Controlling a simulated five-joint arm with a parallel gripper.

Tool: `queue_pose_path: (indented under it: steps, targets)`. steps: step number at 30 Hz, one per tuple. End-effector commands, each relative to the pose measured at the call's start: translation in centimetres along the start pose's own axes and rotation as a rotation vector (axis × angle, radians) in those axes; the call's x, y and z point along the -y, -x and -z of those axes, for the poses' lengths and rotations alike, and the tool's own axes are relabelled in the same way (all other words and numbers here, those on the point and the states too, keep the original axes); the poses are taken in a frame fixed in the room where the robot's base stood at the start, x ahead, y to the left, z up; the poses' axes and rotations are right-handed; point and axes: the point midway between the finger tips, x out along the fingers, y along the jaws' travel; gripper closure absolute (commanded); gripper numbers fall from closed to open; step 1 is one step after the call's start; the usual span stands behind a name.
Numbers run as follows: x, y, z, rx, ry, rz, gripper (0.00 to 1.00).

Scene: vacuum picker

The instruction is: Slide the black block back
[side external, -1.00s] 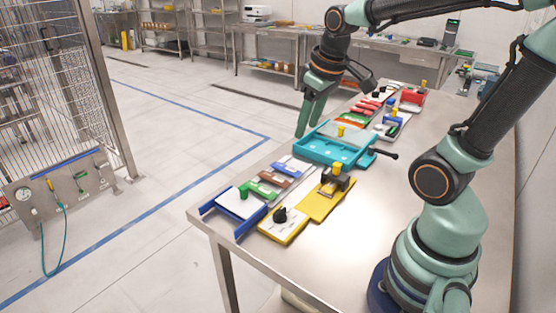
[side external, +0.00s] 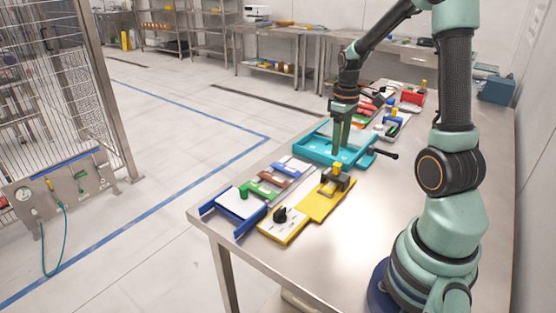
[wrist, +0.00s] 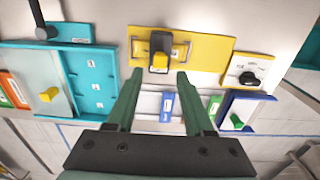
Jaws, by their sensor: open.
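The black block (side external: 330,180) sits on the yellow plate (side external: 322,206) and has a yellow knob on top. The wrist view shows the black block (wrist: 161,42) near the top centre, within a metal frame on the yellow plate (wrist: 197,47). My gripper (side external: 339,149) points down in front of the teal tray in the side view, behind the block in the picture. In the wrist view my gripper (wrist: 160,73) has its two green fingers apart with nothing between them, the block lying just beyond the tips.
The teal tray (side external: 312,153) with a dark lever stands beside the yellow plate. A white panel with a black dial (side external: 281,218) lies at the plate's near end. A blue rack (side external: 250,226) and coloured blocks lie to the left.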

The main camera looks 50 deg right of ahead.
Motion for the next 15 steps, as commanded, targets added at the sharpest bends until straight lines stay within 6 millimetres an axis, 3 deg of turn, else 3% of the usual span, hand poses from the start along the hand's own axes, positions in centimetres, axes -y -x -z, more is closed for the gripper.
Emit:
queue_pose_path:
  steps: [6, 15]
  targets:
    - [0.1, -4.1, -0.1, 0.003, 0.0, 0.003, 0.47]
    - [0.0, -6.7, 0.0, 0.0, 0.0, 0.0, 0.47]
